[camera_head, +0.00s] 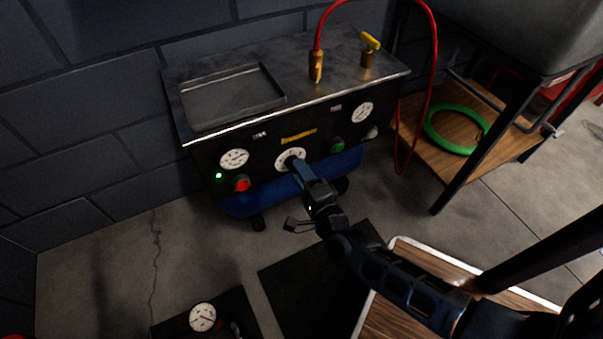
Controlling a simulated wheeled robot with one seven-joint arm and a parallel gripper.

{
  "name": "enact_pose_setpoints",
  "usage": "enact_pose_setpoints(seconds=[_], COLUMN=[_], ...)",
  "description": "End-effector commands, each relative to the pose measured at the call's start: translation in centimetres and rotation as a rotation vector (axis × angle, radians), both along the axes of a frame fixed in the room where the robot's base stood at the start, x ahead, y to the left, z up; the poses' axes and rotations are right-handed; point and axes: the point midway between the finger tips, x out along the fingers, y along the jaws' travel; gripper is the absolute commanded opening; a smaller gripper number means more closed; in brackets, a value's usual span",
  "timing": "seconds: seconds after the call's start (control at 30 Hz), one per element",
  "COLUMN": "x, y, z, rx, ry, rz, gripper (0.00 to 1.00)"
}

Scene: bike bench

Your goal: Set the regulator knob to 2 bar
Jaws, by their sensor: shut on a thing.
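The regulator knob sits at the middle of the dark front panel of the compressor bench (262,143), in the centre of a white dial (283,155). My gripper (295,164) reaches the dial from the lower right and is shut on the knob, which it mostly hides. The dial's marks are too small to read, so I cannot tell the knob's setting. A white gauge (234,160) is to the left on the panel and another gauge (362,112) is to the upper right.
A red button (242,184) and a green button (337,146) flank the dial. A metal tray (236,95) and brass fittings (367,57) are on top. A red hose (433,75) hangs at the right. A loose gauge (202,317) lies at the lower left. Bare floor is at the left.

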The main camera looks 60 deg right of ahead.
Motion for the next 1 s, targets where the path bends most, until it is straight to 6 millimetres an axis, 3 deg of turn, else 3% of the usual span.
enact_pose_setpoints(seconds=[0.07, 0.1, 0.33, 0.67, 1.0], x=[0.5, 0.5, 0.3, -0.3, -4.6], y=[0.5, 0.5, 0.2, 0.4, 3.4], z=[0.6, 0.6, 0.4, 0.2, 0.5], rx=[-0.004, -0.004, -0.003, -0.002, -0.002], ry=[-0.01, -0.01, -0.006, -0.002, -0.002], rz=[0.01, 0.01, 0.005, 0.003, 0.004], gripper=[0.1, 0.43, 0.65, 0.66, 0.66])
